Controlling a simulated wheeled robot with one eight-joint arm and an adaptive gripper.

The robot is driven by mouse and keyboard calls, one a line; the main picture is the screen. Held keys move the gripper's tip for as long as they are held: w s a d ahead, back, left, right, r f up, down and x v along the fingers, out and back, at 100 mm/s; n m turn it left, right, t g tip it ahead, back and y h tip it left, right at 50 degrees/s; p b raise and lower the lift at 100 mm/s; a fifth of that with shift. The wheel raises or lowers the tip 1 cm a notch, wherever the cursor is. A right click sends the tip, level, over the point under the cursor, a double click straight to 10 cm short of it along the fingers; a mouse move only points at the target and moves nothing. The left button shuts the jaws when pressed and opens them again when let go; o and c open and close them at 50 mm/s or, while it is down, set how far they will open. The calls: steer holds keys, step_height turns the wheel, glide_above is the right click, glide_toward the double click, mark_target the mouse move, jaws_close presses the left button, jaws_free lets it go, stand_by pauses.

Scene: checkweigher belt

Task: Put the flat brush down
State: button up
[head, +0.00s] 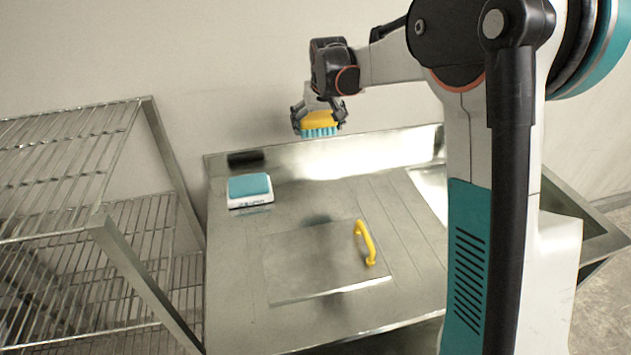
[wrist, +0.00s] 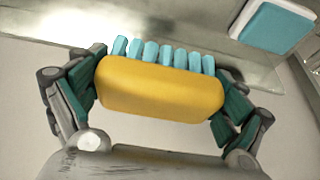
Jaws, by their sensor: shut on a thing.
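The flat brush (head: 318,121) has a yellow body and teal bristles that point down in the head view. My gripper (head: 319,115) is shut on it and holds it in the air, above the back of the steel table. In the wrist view the yellow body of the brush (wrist: 160,88) lies between the two fingers of my gripper (wrist: 158,95), and its row of teal bristles points to the top of the picture. The brush is clear of the table and touches only my gripper.
The steel table (head: 235,235) carries a teal-topped white scale (head: 250,190) at the back left, also in the wrist view (wrist: 275,22). A wire rack (head: 60,170) stands left. A raised edge (head: 350,155) runs along the back.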

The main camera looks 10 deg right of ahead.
mark_target(316, 179)
steer(key=shift+w, duration=0.35)
step_height(316, 179, down, 19)
steer(key=b, duration=0.6)
steer(key=shift+f, duration=0.2)
steer(key=shift+f, duration=0.15)
steer(key=o, duration=0.7)
steer(key=shift+o, duration=0.2)
